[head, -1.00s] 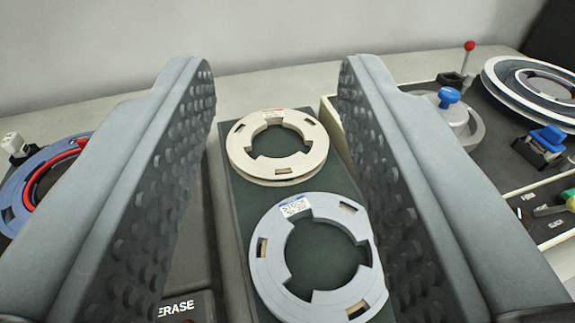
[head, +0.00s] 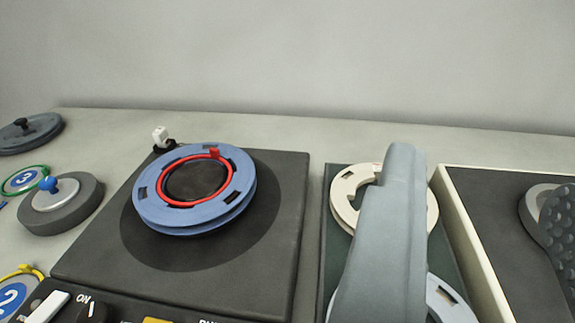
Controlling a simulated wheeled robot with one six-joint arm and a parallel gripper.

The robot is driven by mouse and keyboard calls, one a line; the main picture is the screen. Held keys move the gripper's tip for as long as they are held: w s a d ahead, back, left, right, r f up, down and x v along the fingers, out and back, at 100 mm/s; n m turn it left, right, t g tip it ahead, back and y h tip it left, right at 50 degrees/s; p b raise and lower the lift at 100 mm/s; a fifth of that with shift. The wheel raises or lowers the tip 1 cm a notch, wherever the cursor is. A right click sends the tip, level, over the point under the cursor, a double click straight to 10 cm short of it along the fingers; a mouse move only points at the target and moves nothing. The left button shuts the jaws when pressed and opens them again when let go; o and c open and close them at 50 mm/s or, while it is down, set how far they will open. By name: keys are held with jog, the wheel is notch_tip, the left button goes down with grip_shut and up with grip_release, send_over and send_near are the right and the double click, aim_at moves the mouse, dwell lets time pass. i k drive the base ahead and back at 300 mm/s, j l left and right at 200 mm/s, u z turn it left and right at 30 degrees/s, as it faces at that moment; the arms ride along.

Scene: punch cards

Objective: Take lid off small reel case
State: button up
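A low round dark grey case (head: 82,213) stands at the left, with a smaller silvery disc (head: 66,194) and a blue knob (head: 48,185) on top. The disc looks like a lid seated on it. A flat dark disc with a black knob (head: 22,125) lies at the far left edge, partly cut off. I cannot tell for sure which is the small reel case. My gripper (head: 482,180) is open and empty at the right, well away from both. Its right finger is cut off by the frame edge.
A black deck (head: 275,240) with a blue reel (head: 165,215) and red ring lies between. A dark green board (head: 328,215) with cream and grey reels is behind my left finger. A pale-rimmed tray (head: 462,220) is at the right.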

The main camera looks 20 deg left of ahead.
aim_at(23, 134)
jog(key=u, duration=2.05)
jog(key=i+j+z, duration=0.2)
jog(key=i+j, duration=0.2)
jog(key=j, duration=0.2)
jog(key=i+j+z, duration=0.2)
jog(key=i+j, duration=0.15)
jog(key=j, duration=0.3)
jog(key=i+j+z, duration=0.1)
jog(key=j, duration=0.25)
jog(key=i+j+z, duration=0.1)
jog(key=i+j, duration=0.15)
jog(key=i+j+z, duration=0.1)
jog(key=j, duration=0.4)
jog(key=i+j+z, duration=0.1)
jog(key=j, duration=0.25)
